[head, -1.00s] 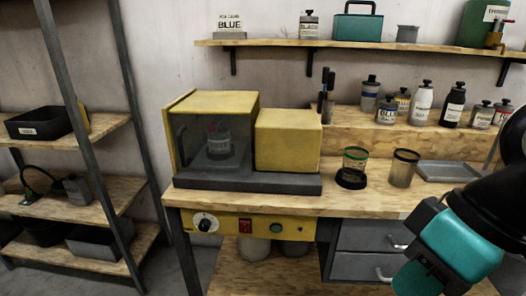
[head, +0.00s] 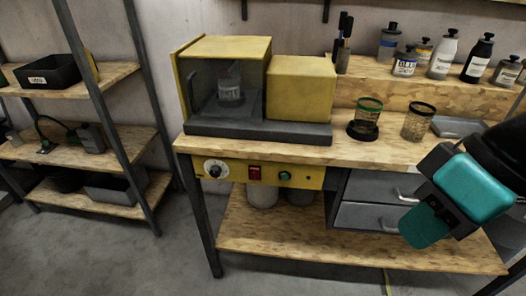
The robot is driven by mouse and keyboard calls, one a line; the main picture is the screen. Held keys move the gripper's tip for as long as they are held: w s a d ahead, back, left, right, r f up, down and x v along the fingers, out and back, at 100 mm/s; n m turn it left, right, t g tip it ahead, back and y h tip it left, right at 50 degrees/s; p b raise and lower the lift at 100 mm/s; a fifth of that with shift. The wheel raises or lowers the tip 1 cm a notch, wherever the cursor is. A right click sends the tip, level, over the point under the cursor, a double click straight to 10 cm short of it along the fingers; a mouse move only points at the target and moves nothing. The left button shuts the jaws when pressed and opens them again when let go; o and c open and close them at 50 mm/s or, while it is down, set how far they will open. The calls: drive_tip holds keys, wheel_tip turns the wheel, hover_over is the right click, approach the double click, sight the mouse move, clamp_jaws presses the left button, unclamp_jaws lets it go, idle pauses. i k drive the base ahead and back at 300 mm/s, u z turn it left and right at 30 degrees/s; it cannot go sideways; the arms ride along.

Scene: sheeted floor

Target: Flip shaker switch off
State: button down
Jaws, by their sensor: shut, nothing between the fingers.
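The shaker (head: 300,88) is a yellow and grey machine on the bench, with a clear-sided yellow hood at its left. A labelled bottle (head: 230,90) stands inside the hood. On the yellow panel (head: 318,178) under the bench edge are a red switch (head: 255,173), a round knob (head: 215,169) to its left and a green button (head: 284,176) to its right. Which way the switch is tipped is too small to tell. My teal and black gripper (head: 425,226) is at the lower right, shut and empty, well right of the panel. Its fingertips are hard to make out.
Grey drawers (head: 375,217) with handles are under the bench, between the panel and my arm. A green-rimmed jar (head: 367,112) and a dark-rimmed jar (head: 417,122) stand on the bench. A shelf rack (head: 125,120) stands left. The floor in front is clear.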

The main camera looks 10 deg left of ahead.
sight(254, 173)
drive_tip(key=z, duration=0.8)
drive_tip(key=k, duration=0.35)
drive_tip(key=u, duration=1.35)
drive_tip(key=i, duration=0.5)
